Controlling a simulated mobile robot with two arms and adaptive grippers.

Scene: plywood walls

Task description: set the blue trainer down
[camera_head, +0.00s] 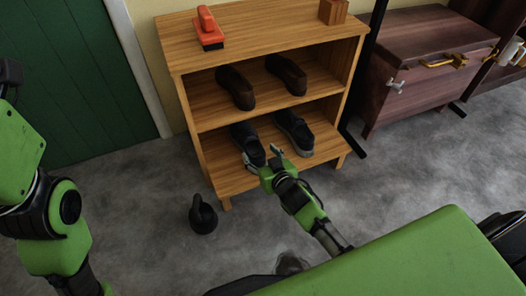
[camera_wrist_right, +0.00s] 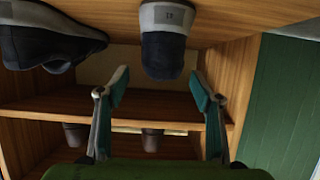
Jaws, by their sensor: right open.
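A pair of dark navy trainers with grey soles stands on the lower shelf of the wooden rack. The left trainer (camera_head: 247,142) is close to my right gripper (camera_head: 262,156), and its sole end shows in the right wrist view (camera_wrist_right: 163,50). The other trainer (camera_head: 294,131) stands to its right and shows at the upper left of the right wrist view (camera_wrist_right: 42,46). My right gripper is open, at the shelf's front; its fingers (camera_wrist_right: 160,92) show apart with nothing clamped between them. My left gripper is out of view; only my left arm shows.
The rack (camera_head: 240,182) holds brown shoes (camera_head: 236,88) on the middle shelf and a red brush (camera_head: 208,30) and wooden block (camera_head: 333,11) on top. A black kettlebell-like object (camera_head: 203,215) is on the floor. A dark wooden chest (camera_head: 420,75) stands right.

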